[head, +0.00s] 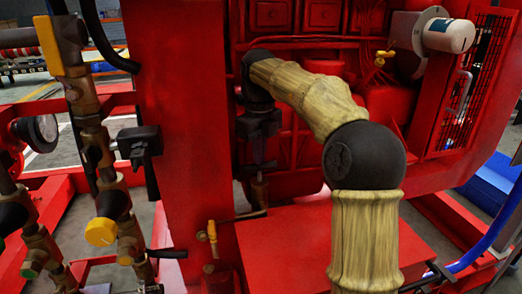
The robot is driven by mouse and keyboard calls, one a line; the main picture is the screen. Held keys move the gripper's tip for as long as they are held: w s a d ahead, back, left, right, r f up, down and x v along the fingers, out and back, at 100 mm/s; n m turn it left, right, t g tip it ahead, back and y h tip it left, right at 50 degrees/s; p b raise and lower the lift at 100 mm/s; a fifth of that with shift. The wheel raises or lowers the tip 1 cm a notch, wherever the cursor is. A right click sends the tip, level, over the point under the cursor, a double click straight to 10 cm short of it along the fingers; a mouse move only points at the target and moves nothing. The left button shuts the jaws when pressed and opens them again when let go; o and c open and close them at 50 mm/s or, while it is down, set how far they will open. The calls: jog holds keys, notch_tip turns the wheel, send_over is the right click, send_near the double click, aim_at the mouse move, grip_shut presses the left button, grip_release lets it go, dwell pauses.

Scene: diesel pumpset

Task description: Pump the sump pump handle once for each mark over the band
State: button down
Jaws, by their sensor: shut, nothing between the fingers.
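My gripper (259,170) points down in front of the red engine, left of the middle of the head view. Its fingers look shut, with nothing seen between them. Below it a small brass fitting (212,238) stands by the red plinth, with a thin dark lever (243,215) reaching right to just under my fingertips. This may be the sump pump handle; I cannot tell for sure. The fingertips seem above the lever's end, but whether they touch is unclear. No marks or band can be made out.
A red post (180,130) stands close left of my gripper. Further left are brass pipes with a yellow cap (100,232), a round gauge (40,132) and a black lever (167,254). My forearm hides part of the engine.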

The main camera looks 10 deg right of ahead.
jog(key=shift+f, duration=0.7)
jog(key=shift+r+p, duration=3.45)
jog(key=shift+p, duration=0.95)
jog(key=shift+f, duration=0.1)
jog(key=shift+f+b, duration=1.4)
jog(key=shift+f, duration=2.05)
jog(key=shift+r+p, duration=3.55)
jog(key=shift+p, duration=1.2)
